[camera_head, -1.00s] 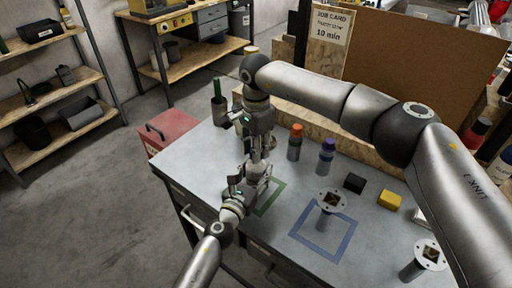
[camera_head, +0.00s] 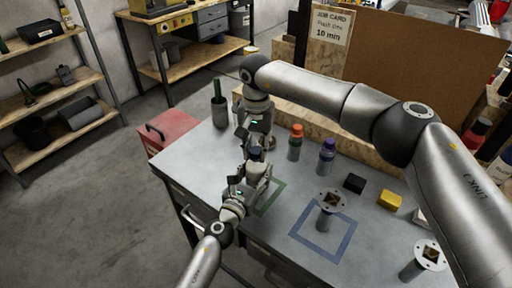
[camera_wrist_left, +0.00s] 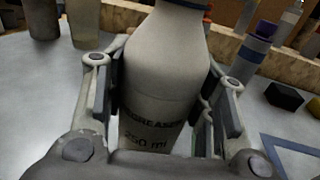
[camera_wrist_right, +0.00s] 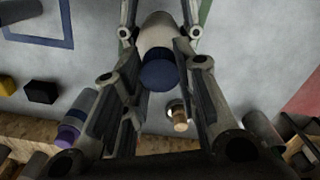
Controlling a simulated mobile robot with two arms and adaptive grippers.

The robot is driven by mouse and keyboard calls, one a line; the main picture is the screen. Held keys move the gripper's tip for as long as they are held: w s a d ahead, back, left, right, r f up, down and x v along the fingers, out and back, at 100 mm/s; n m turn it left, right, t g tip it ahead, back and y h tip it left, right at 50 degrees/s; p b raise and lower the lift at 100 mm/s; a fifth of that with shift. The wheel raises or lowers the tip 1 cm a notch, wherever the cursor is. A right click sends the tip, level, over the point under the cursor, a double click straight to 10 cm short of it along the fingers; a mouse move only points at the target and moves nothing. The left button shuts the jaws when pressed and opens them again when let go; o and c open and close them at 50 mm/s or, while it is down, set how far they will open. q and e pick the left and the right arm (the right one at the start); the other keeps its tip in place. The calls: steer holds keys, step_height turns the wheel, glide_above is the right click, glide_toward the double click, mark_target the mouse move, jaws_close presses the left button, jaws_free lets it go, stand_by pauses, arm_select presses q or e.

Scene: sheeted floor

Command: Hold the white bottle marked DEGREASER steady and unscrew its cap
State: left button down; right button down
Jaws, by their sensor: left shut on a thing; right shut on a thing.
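The white bottle (camera_wrist_left: 160,75), with dark DEGREASER and 250 ml lettering, stands upright at the left part of the bench, by the green square outline. My left gripper (camera_head: 250,186) is shut around its body, one finger on each side in the left wrist view. The dark blue cap (camera_wrist_right: 158,76) sits on top of the bottle; it also shows in the head view (camera_head: 256,153). My right gripper (camera_head: 256,139) comes from above and is shut on the cap, its fingers flanking it. The exact contact is partly hidden, and I cannot tell how loose the cap is.
An orange-capped bottle (camera_head: 295,142) and a purple-capped bottle (camera_head: 326,157) stand close by on the right. A pen cup (camera_head: 219,112) is at the back left. Black (camera_head: 355,183) and yellow (camera_head: 390,200) blocks lie farther right.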

mark_target(256, 150)
steer(key=shift+r, duration=0.15)
steer(key=shift+r, duration=0.95)
steer(key=shift+r, duration=2)
arm_select(q)
steer(key=c, duration=0.5)
jaws_free()
steer(key=shift+c, duration=0.2)
